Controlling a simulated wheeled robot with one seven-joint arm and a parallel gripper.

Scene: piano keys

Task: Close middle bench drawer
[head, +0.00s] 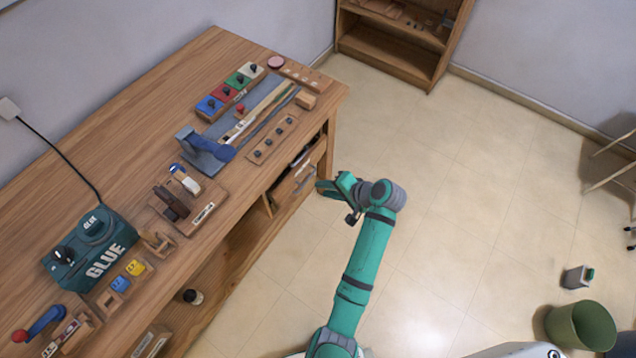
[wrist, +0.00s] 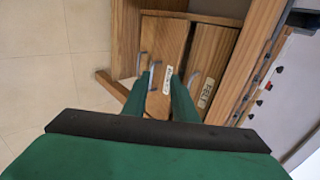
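The wooden bench (head: 150,120) has a stack of drawers under its right end. In the wrist view the drawer fronts appear turned sideways, with the bench top to the right. A drawer front (wrist: 165,42) with a pale label, which looks like the middle one, lies ahead of my gripper (wrist: 160,85). Another labelled front (wrist: 209,62) lies beside it, nearer the bench top. Metal handles show on the fronts. In the head view a drawer (head: 302,179) appears to stand out; how far is unclear. My gripper (head: 321,186) is open and empty, its fingers pointing at the fronts. Contact is unclear.
Tools, coloured blocks and a green glue machine (head: 92,252) cover the bench top. An open shelf space (head: 225,275) lies under the bench. A green bin (head: 580,325) stands far right, a bookcase (head: 400,45) behind.

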